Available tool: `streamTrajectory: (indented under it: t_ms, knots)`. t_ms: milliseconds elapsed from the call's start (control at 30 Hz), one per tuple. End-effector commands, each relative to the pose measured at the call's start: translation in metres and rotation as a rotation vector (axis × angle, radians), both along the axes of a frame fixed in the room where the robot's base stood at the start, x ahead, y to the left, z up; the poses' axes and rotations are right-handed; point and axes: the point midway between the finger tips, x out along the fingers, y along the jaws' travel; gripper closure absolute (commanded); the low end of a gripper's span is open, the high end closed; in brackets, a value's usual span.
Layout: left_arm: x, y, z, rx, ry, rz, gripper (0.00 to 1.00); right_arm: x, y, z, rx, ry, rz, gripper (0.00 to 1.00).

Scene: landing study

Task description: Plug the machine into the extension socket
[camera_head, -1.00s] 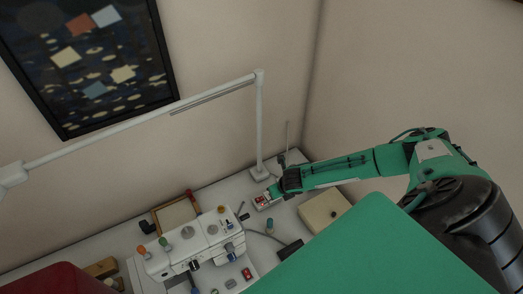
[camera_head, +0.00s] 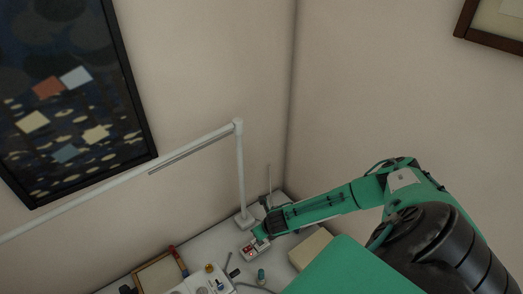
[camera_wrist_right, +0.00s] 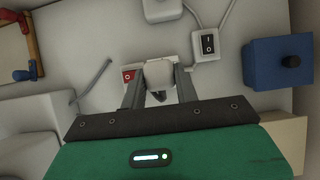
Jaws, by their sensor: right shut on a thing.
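My right gripper (camera_wrist_right: 159,88) is shut on a pale plug (camera_wrist_right: 159,73) in the right wrist view. The plug is over the white extension socket, whose red switch (camera_wrist_right: 129,76) shows beside the left finger. The fingers and plug hide most of the socket face, so I cannot tell whether the plug is seated. In the head view the extension socket (camera_head: 250,248) lies on the table near the corner, with my right gripper (camera_head: 260,233) at its far right end. The white sewing machine (camera_head: 196,287) is cut off at the bottom edge. My left gripper is not in view.
A lamp base (camera_head: 244,219) with a tall post stands just behind the socket. A black rocker switch (camera_wrist_right: 208,43) on a cord and a blue box (camera_wrist_right: 278,63) lie to the right in the wrist view. A cream box (camera_head: 310,248) is under my arm. A wooden frame (camera_head: 160,275) lies left.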

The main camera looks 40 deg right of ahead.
Motion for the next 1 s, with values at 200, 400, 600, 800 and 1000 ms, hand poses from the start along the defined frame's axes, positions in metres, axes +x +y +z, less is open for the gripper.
streamTrajectory:
  t_ms: [200, 400, 600, 800, 1000]
  knots:
    - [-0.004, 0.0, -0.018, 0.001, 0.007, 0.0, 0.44, 0.0, 0.0, -0.026, 0.0, 0.0, 0.0, 0.91]
    - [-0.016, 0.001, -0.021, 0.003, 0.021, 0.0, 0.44, 0.0, -0.001, -0.034, -0.001, 0.0, 0.0, 0.91]
    - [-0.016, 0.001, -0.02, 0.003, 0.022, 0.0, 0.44, 0.0, 0.0, -0.033, -0.001, 0.0, 0.0, 0.91]
    - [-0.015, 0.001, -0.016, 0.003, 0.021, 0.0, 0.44, 0.0, 0.0, -0.033, 0.0, 0.0, 0.0, 0.91]
    - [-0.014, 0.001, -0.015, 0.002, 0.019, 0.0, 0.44, 0.0, 0.0, -0.034, 0.0, 0.0, 0.0, 0.91]
